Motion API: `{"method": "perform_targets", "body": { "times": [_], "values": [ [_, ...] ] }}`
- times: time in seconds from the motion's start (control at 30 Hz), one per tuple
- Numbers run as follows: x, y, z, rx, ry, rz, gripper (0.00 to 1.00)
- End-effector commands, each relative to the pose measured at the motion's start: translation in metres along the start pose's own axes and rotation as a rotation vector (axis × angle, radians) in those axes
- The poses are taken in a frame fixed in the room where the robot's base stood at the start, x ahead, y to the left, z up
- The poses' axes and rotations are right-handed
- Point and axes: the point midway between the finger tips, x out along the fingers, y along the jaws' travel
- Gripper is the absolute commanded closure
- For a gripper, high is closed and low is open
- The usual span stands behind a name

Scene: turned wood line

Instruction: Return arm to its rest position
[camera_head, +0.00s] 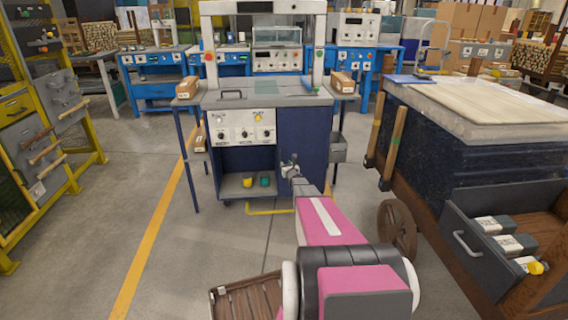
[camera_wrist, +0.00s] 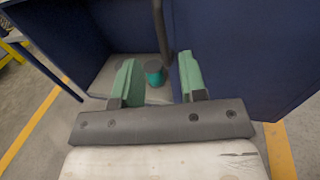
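My arm, pink and grey, reaches forward from the bottom of the head view toward the blue and white workstation (camera_head: 305,140). My gripper (camera_head: 289,166) is in front of the workstation's right-hand blue panel. In the wrist view my gripper (camera_wrist: 158,82) is open, its two green fingers wide apart with nothing held between them. A teal round piece (camera_wrist: 154,74) shows beyond the fingers on the grey lower shelf (camera_wrist: 105,77). The same teal piece (camera_head: 264,181) appears in the head view beside a yellow piece (camera_head: 247,182).
A bench with a wooden top (camera_head: 480,100) and an open drawer (camera_head: 475,250) stands close on the right. A spoked wheel (camera_head: 397,228) is near my arm. A yellow rack (camera_head: 40,110) stands at left. The floor between rack and workstation is clear.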

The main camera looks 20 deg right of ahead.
Motion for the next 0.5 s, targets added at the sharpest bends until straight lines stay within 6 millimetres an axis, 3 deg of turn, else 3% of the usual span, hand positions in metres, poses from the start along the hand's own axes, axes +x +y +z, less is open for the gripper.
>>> {"method": "perform_targets", "body": {
  "times": [0.5],
  "values": [
    [-0.0041, 0.0039, 0.0026, -0.014, -0.001, 0.010, 0.61]
  ]
}}
